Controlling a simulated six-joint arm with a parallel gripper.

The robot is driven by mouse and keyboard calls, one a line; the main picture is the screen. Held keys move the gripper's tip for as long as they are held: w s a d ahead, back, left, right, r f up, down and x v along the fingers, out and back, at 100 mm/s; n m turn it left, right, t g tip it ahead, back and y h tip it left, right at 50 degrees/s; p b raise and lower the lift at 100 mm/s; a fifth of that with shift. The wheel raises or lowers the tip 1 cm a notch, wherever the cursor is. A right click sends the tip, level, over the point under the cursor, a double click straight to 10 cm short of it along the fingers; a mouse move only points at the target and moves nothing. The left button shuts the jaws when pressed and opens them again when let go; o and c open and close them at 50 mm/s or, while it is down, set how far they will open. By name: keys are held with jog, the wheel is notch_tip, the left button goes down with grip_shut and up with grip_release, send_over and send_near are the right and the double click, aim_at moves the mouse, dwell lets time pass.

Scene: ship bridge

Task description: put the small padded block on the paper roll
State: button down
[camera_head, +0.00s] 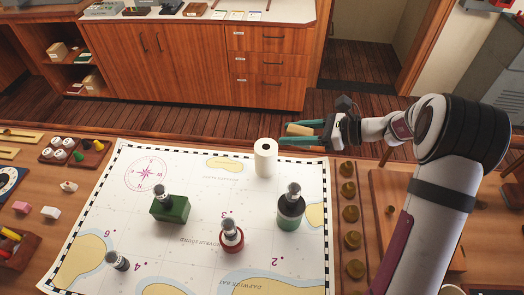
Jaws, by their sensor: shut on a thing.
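The paper roll (265,159) stands upright on the far part of the chart. It is white with a dark hole in its top. My gripper (298,132), with teal fingers, reaches in from the right and is shut on a small tan block (298,129), which I take to be the small padded block. The block sits between the fingers, just right of the roll's top in the picture. The fingertips come close to the roll, but I cannot tell how far apart they are in height or depth. Nothing is seen lying on the roll.
The chart (130,220) covers the table's middle. On it stand a green block-based piece (170,209), a red-based piece (231,237), a dark green bottle-like piece (290,211) and a dark piece (117,261). Several brass knobs (350,214) line its right. Small trays stand left.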

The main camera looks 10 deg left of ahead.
notch_tip(320, 180, up, 3)
jog(key=w+d+m+t, duration=0.2)
jog(key=d, duration=0.1)
send_over(261, 144)
jog(key=shift+h, duration=0.3)
jog(key=f, duration=0.6)
jog(key=shift+s+d+f, duration=0.15)
jog(key=shift+s+d, duration=0.05)
jog(key=shift+d, duration=0.15)
jog(key=shift+w+a+f, duration=0.1)
jog(key=shift+a+f, duration=0.1)
jog(key=shift+f, duration=0.9)
jog(key=shift+a+f, duration=0.15)
jog(key=shift+f, duration=0.95)
jog(key=shift+f, duration=0.1)
jog(key=shift+c, duration=1.7)
grip_release()
